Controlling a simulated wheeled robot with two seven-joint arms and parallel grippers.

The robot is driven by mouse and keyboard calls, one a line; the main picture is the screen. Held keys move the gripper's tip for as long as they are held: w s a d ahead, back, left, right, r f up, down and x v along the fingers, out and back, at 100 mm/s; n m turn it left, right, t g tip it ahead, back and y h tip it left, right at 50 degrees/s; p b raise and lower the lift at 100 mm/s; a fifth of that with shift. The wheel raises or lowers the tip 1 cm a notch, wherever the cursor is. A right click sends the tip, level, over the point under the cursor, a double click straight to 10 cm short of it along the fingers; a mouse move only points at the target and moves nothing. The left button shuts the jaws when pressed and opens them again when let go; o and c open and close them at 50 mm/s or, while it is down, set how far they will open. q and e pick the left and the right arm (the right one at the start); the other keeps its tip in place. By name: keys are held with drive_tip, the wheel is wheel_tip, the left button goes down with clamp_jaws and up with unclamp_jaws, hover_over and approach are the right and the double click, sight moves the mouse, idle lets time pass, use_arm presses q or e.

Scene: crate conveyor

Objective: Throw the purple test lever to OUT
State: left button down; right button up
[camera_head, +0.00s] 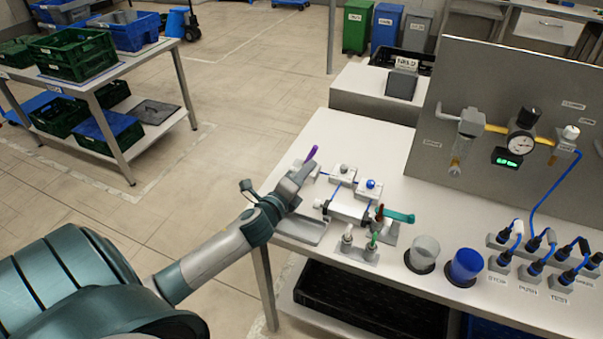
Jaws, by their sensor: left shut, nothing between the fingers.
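The purple test lever (312,153) stands up at the left end of the small valve assembly on the white bench, leaning slightly right at its top. My left gripper (302,172) is shut and empty. It is right beside the lever's lower part, and I cannot tell whether it touches it. The gripper and wrist hide the lever's base. I cannot make out an OUT mark near the lever. My right gripper is not in view.
To the right are a teal handle (397,216), a clear cup (424,253) and a blue cup (466,265). An upright grey panel (470,85) with a gauge (521,143) backs the bench.

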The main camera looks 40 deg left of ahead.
use_arm(q)
drive_tip(key=shift+w+a+f+p, duration=0.15)
drive_tip(key=shift+w+p, duration=0.1)
drive_tip(key=shift+w, duration=0.95)
drive_tip(key=shift+w+a+p, duration=0.1)
drive_tip(key=shift+w+p, duration=0.15)
drive_tip(key=shift+w, duration=0.9)
